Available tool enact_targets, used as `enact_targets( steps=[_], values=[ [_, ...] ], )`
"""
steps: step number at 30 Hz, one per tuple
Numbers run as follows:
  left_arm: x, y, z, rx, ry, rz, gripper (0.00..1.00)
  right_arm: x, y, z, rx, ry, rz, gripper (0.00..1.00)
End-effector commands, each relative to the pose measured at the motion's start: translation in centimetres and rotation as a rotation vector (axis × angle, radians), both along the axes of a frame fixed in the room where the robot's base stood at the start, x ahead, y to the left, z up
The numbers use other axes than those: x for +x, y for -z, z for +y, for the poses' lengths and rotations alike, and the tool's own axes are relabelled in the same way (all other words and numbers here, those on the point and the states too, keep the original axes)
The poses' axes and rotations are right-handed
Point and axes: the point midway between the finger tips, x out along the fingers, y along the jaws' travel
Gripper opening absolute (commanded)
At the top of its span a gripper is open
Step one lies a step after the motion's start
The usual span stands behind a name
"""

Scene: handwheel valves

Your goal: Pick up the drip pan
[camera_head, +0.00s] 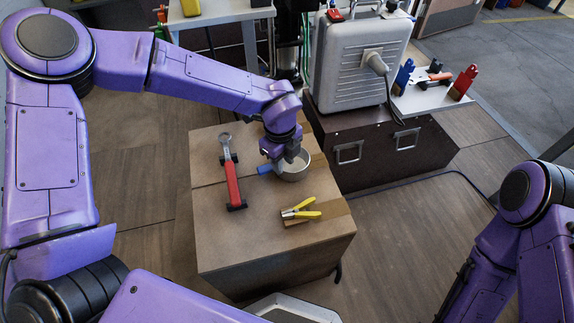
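The drip pan (297,174) is a small round metal pan with a blue handle (265,169) pointing left. It sits on top of a brown box (235,237). My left gripper (291,157) points down at the pan's far side and covers part of its rim. The fingers are small and dark, and I cannot tell whether they are apart or closed on the rim. My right arm shows at the right edge, but its gripper is out of view.
A red-handled wrench (232,181) lies left of the pan, and yellow-handled pliers (301,212) lie in front of it. A grey machine (348,72) on a dark chest (374,152) stands behind to the right. The box top's front left is clear.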

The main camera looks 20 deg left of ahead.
Motion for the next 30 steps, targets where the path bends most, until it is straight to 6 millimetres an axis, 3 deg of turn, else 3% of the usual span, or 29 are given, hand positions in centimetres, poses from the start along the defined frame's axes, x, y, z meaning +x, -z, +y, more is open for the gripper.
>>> enact_targets(
  steps=[3, 8, 15, 18, 30],
  values=[
    [0.3, 2.6, 0.3, 0.002, -0.001, 0.002, 0.33, 0.0, 0.9, 0.0, 0.0, 0.0, 0.0, 0.43],
    [0.4, 4.5, 0.3, 0.0, -0.002, 0.001, 0.33, 0.0, 1.2, 0.0, 0.0, 0.0, 0.0, 0.43],
    [0.4, 4.5, 0.3, 0.0, -0.003, 0.0, 0.29, 0.0, 1.1, 0.0, -0.001, 0.0, -0.001, 0.43],
    [0.4, 4.5, 0.3, 0.0, -0.003, 0.0, 0.0, 0.0, 1.1, 0.0, -0.001, 0.0, -0.001, 0.43],
    [0.5, 4.1, 0.3, -0.001, -0.002, -0.001, 0.0, 0.0, 1.0, 0.0, -0.001, 0.0, -0.001, 0.43]
  ],
)
